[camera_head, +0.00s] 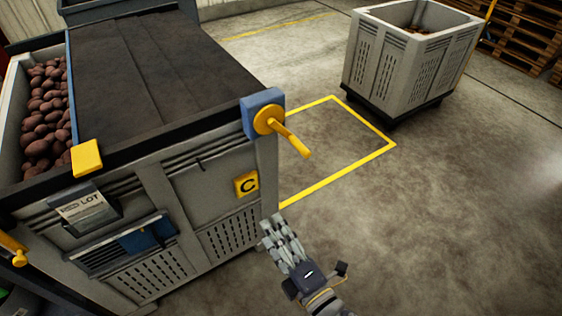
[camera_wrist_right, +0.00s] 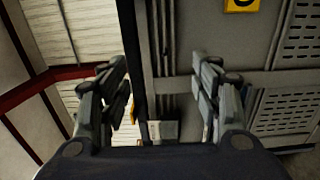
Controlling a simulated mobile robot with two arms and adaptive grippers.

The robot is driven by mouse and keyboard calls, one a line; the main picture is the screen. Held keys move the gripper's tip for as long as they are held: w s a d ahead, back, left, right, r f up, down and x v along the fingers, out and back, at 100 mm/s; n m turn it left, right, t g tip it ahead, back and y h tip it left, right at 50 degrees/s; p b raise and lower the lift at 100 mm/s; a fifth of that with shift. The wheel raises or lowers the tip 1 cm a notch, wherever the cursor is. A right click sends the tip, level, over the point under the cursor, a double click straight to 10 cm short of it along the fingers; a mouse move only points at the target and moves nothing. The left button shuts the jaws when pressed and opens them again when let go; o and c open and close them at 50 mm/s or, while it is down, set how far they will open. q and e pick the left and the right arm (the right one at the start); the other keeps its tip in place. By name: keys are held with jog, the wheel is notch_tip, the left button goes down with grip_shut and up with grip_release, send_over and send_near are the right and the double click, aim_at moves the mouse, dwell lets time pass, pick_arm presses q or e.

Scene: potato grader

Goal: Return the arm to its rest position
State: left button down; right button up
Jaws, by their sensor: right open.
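My right gripper (camera_head: 276,230) is in the lower middle of the head view, beside the near right corner of the grey bin marked C (camera_head: 207,190). In the right wrist view its two fingers (camera_wrist_right: 160,95) are spread apart with nothing between them. The grey bin wall (camera_wrist_right: 265,60) and part of a yellow plate (camera_wrist_right: 241,5) show beyond the fingers. I cannot tell whether the gripper touches the bin. My left gripper is not in view.
A yellow crank handle (camera_head: 285,131) sticks out at the bin's upper right corner. Brown potatoes (camera_head: 45,115) lie at left beside a dark cover (camera_head: 150,80). Another grey bin (camera_head: 400,62) stands at the back right. The concrete floor on the right is clear.

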jog(key=v, duration=0.3)
jog(key=shift+f, duration=0.1)
dwell(0.3)
